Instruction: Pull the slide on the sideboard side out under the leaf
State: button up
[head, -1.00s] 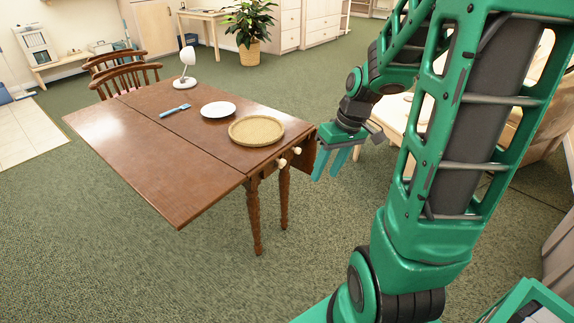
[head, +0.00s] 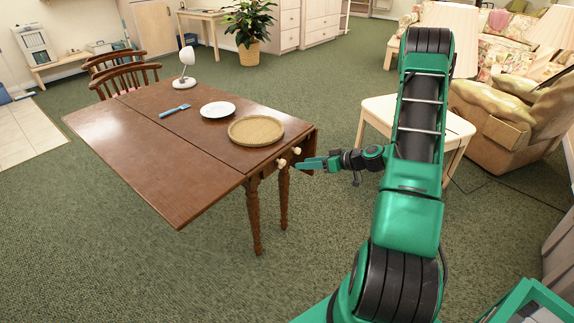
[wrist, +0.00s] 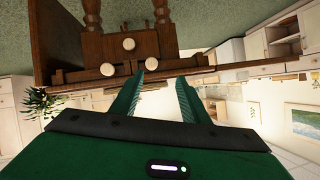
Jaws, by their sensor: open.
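The brown wooden table (head: 130,140) has its left leaf (head: 165,185) raised level with the top. Its right leaf (wrist: 55,35) hangs down at the left of the upside-down wrist view. The near end carries pale round knobs: one (head: 297,150) and another (head: 282,163) in the head view. The wrist view shows a knob close to the top's edge (wrist: 107,69) and one on the end panel (wrist: 128,44). My gripper (head: 300,166) is open and empty, just right of the knobs, pointing at the table end. In the wrist view its fingers (wrist: 161,82) hide part of that end.
A round woven tray (head: 256,131), white plate (head: 218,109), blue fork-like item (head: 174,111) and white lamp (head: 187,68) stand on the table. A pale side table (head: 378,110) and armchair (head: 505,125) are at right. Pale drawer units (head: 305,25) stand behind. Carpet before the table is clear.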

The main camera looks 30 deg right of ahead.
aim_at(285, 163)
jog(key=shift+t, duration=0.5)
jog(key=x, duration=0.3)
jog(key=d+x, duration=0.1)
jog(key=x, duration=0.6)
jog(key=shift+w+d+f, duration=0.1)
jog(key=shift+w+f, duration=0.45)
grip_shut()
